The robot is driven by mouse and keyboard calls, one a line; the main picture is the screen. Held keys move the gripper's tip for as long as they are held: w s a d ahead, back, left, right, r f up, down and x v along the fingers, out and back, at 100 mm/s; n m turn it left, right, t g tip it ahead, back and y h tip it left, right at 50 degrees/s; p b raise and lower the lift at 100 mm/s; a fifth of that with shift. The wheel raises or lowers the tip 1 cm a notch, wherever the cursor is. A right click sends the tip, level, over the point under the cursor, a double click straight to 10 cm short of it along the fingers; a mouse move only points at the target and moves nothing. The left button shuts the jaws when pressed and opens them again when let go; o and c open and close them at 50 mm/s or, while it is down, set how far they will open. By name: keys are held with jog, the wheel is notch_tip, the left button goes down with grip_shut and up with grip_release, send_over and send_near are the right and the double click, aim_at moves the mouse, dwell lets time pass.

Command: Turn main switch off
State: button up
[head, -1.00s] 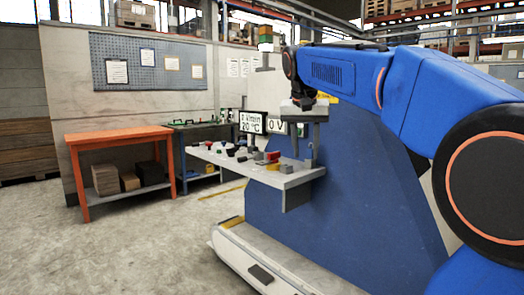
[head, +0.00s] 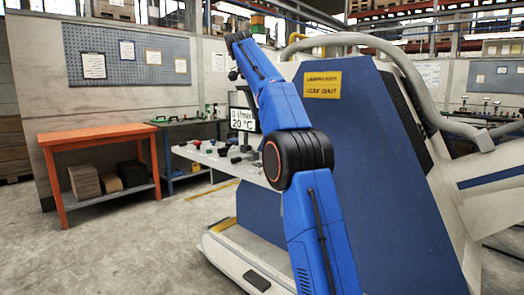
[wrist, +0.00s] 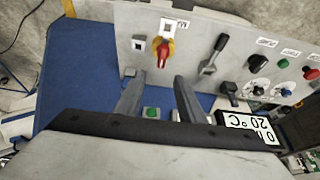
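The main switch (wrist: 163,48), a red handle on a yellow base, is on the pale control panel (wrist: 125,35) in the wrist view. Its handle lies along the picture's vertical. My gripper (wrist: 157,78) is open and empty in the wrist view. Its two fingers are apart, with the switch beyond their tips in the picture; no contact shows. In the head view my arm rises in front of the panel (head: 203,158), and its end is high above it. The fingers and the main switch cannot be made out there.
A green button (wrist: 151,112) shows between the fingers. A display (head: 242,119) stands behind the panel. The blue machine housing (head: 370,170) is at the right.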

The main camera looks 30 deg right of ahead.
jog(key=x, duration=1.7)
jog(key=shift+w+f, duration=0.2)
jog(key=shift+w, duration=0.15)
jog(key=shift+c, duration=0.6)
grip_shut()
